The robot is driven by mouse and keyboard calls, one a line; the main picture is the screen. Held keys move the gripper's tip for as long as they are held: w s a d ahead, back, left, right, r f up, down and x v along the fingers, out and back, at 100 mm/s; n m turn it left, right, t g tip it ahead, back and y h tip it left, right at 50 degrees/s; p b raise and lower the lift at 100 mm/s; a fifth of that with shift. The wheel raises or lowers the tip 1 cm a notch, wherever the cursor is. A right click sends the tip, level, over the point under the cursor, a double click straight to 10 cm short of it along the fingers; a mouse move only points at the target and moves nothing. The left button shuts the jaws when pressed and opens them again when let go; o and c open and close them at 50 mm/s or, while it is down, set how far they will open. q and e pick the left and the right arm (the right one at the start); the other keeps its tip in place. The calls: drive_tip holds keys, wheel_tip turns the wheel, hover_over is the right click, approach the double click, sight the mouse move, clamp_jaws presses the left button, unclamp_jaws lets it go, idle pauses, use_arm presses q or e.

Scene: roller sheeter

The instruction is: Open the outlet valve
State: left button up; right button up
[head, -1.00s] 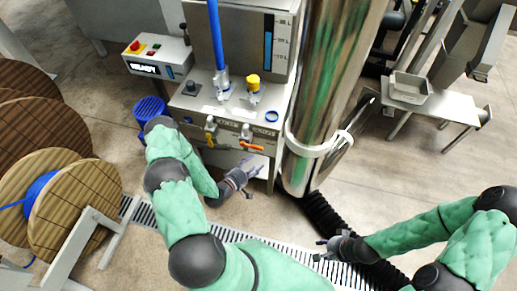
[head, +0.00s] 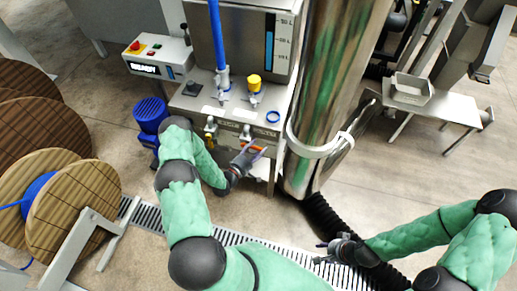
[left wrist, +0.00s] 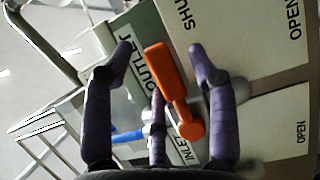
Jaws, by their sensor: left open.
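The orange outlet valve handle (left wrist: 168,80) shows in the left wrist view between the fingers of my left gripper (left wrist: 161,50). The gripper is open, with one finger on each side of the handle and visible gaps to it. Panel lettering beside it reads OUTLET, INLET, SHUT and OPEN. In the head view my left gripper (head: 255,153) is at the front of the machine's lower panel and partly covers the orange handle. My right gripper (head: 322,251) is low over the floor grating, away from the machine, its fingers apart and empty.
A yellow-handled valve (head: 210,128) sits left of the orange one. A steel column (head: 325,90) stands close on the right, with a black hose (head: 325,215) below. A blue motor (head: 150,113) and wooden spools (head: 75,205) are on the left.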

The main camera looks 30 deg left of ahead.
use_arm(q)
drive_tip(key=shift+w+d, duration=0.1)
drive_tip(key=shift+w, duration=0.35)
clamp_jaws()
